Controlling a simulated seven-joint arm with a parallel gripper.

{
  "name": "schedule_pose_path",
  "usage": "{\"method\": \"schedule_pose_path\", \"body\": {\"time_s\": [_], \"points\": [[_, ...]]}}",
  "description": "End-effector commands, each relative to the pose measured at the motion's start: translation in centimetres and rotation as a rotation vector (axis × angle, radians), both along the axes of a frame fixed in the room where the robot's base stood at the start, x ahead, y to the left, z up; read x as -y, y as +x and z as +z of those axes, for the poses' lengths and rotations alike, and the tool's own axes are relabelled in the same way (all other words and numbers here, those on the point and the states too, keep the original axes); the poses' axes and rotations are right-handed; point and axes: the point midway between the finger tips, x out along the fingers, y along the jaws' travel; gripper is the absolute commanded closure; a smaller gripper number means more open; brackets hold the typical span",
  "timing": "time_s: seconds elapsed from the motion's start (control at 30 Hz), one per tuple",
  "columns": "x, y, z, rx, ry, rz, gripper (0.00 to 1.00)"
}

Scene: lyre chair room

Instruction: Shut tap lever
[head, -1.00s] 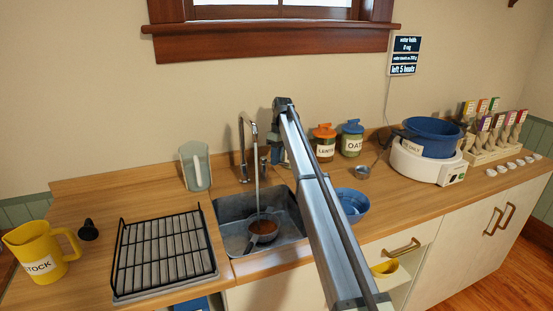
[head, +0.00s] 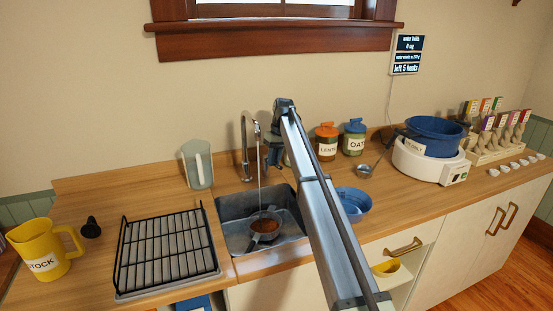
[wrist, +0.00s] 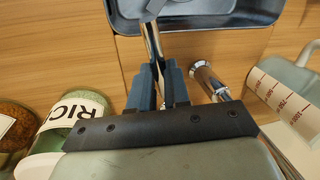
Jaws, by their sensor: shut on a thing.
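The chrome tap (head: 244,150) stands behind the sink in the head view, and a thin stream of water (head: 260,180) falls from its spout. A small pan with brown contents (head: 265,227) sits in the sink (head: 232,204) under the stream. My gripper (head: 273,157) is just right of the tap. In the wrist view its dark blue fingers (wrist: 159,88) are close together around a slim chrome part, the tap lever (wrist: 153,45). A second chrome post (wrist: 205,77) stands beside the fingers. The fingertips' contact is partly hidden.
A clear jug (head: 197,165) stands left of the tap and a rice jar (wrist: 70,112) is close beside my gripper. A black rack (head: 165,250) lies left of the sink. A blue bowl (head: 353,201) is right of my arm. Lidded jars (head: 327,142) stand behind.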

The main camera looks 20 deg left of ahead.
Motion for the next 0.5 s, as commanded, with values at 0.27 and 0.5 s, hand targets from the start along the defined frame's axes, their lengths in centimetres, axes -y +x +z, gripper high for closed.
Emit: {"method": "schedule_pose_path", "body": {"time_s": [0.27,0.5], "points": [[-0.41,-0.74,-0.03,0.000,0.000,-0.142,1.00],[-0.62,-0.94,-0.02,0.000,0.000,-0.194,1.00]]}}
